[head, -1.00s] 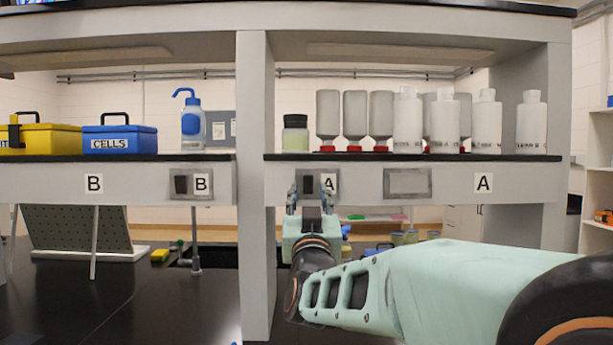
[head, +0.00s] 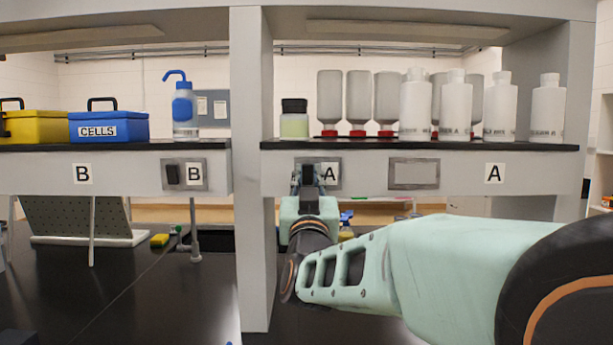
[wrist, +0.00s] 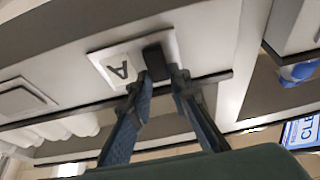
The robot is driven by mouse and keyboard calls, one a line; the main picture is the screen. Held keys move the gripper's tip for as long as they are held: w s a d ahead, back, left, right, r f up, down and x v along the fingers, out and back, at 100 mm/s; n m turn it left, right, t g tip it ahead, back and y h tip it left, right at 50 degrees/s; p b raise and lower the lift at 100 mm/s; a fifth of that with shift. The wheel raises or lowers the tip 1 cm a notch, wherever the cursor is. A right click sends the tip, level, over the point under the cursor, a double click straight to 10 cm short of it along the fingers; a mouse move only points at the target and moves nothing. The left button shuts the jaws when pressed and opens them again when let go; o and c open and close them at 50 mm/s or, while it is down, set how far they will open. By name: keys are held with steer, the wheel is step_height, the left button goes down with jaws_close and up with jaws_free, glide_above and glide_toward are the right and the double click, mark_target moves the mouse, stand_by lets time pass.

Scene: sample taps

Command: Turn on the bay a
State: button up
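The bay A switch plate (head: 336,162) is a grey panel on the shelf's front edge, with an "A" label (head: 331,174) at its right. Its black rocker (wrist: 155,58) shows in the wrist view, while my gripper largely covers it in the head view. My gripper (head: 309,176) is right in front of the plate's left part. In the wrist view its two blue-grey fingers (wrist: 162,80) stand apart, one tip on each side of the rocker's near end. I cannot tell whether they touch it. They hold nothing visible.
A blank plate (head: 414,173) and another "A" sign (head: 494,173) are to the right. The bay B switch (head: 184,174) is left of the white post (head: 252,180). Bottles (head: 415,112) and a green-filled jar (head: 294,120) stand on the shelf above.

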jaws_close()
steer(key=r+g+p, duration=0.1)
steer(key=p, duration=0.2)
steer(key=shift+r, duration=0.2)
steer(key=g+p, duration=0.1)
steer(key=p, duration=0.1)
steer(key=g+p, duration=0.1)
steer(key=p, duration=0.2)
steer(key=shift+w+r+p, duration=0.15)
steer(key=shift+r+p, duration=0.1)
steer(key=shift+p, duration=0.05)
steer(key=g+p, duration=0.1)
steer(key=p, duration=0.1)
steer(key=shift+p, duration=0.4)
steer(key=shift+f+p, duration=0.2)
steer(key=shift+p, duration=0.1)
steer(key=o, duration=0.8)
jaws_free()
steer(key=shift+w, duration=0.15)
steer(key=shift+f+b, duration=0.2)
steer(key=shift+b, duration=0.1)
